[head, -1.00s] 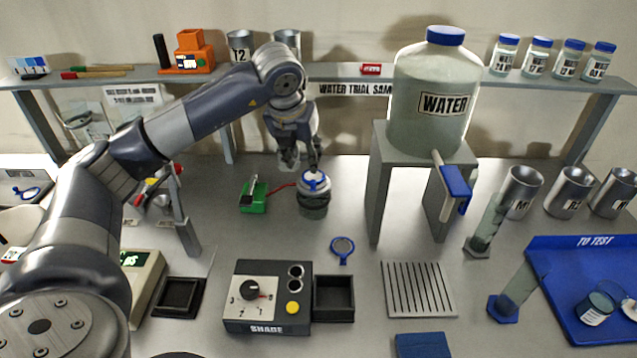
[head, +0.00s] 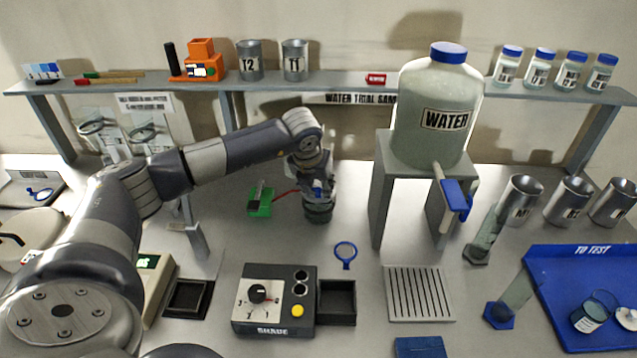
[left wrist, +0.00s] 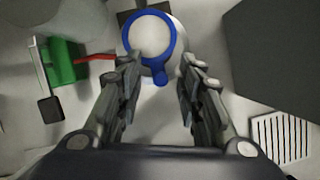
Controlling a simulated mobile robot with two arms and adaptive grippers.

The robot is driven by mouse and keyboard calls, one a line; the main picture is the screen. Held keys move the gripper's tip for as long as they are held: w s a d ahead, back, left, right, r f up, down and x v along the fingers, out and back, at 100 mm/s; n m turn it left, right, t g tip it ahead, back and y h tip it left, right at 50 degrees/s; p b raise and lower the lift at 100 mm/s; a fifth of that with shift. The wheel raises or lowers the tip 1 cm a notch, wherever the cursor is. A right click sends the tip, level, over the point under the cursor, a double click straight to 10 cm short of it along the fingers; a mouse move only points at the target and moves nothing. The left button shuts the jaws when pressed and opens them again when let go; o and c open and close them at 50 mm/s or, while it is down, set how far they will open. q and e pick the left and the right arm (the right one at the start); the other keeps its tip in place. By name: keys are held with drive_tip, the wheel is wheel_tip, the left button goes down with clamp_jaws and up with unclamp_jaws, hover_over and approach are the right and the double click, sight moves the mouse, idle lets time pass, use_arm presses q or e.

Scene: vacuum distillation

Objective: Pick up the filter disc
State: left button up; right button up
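The filter disc (left wrist: 150,36), a pale round with a blue rim and a short blue tab, lies on top of the filter apparatus (head: 318,212) in the left wrist view. In the head view my gripper mostly hides the disc. My left gripper (left wrist: 160,72) points down at it, with its fingers open and apart. The blue tab lies between the fingertips in the picture; I cannot tell whether they touch it. My right gripper is in neither view.
A green device (head: 260,201) with a red tube stands left of the apparatus. The water tank's stand (head: 386,190) is close on the right. A blue-ringed hand lens (head: 345,252) lies in front, near a shade box (head: 272,300) and a slotted rack (head: 420,294).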

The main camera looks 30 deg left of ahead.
use_arm(q)
clamp_jaws()
